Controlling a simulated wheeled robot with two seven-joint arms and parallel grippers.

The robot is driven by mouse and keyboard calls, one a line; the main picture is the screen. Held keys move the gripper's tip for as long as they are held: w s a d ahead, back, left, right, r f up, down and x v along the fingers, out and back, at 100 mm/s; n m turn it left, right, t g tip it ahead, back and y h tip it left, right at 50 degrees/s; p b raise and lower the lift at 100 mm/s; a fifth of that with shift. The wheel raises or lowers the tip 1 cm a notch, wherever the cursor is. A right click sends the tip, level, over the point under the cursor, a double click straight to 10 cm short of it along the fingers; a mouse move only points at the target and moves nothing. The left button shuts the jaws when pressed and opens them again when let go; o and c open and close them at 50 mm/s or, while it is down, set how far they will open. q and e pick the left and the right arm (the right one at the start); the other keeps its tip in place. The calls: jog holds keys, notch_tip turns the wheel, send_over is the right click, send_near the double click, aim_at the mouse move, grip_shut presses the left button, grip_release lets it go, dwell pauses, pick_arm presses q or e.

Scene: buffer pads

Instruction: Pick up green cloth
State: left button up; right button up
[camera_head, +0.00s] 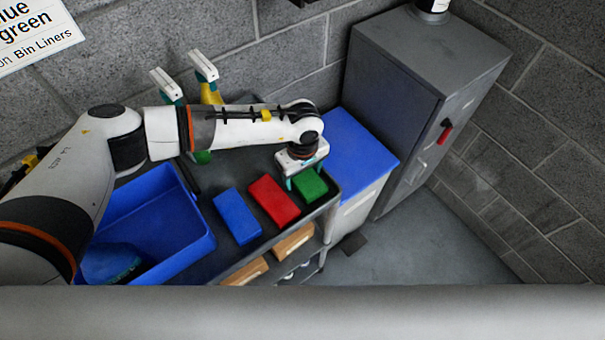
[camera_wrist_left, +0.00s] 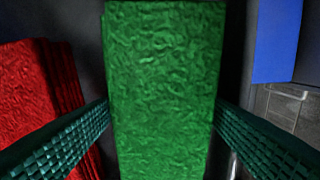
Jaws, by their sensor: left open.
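The green cloth (camera_head: 311,185) is a folded, wrinkled block at the right end of the dark cart top, beside the red cloth. My left gripper (camera_head: 305,180) is over it, pointing down, and hides part of it. In the left wrist view the green cloth (camera_wrist_left: 165,90) fills the middle, between the two open teal fingers (camera_wrist_left: 162,125). The fingers stand on either side of it; I cannot tell whether they touch it. My right gripper is not in view.
A red cloth (camera_head: 273,200) and a blue cloth (camera_head: 237,216) lie to the left. A blue bin (camera_head: 190,245) stands further left. A blue-lidded container (camera_head: 357,150) and a grey cabinet (camera_head: 430,80) stand to the right. Spray bottles are behind my arm.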

pick_arm(q)
jog(key=shift+c, duration=0.2)
jog(key=c, duration=0.7)
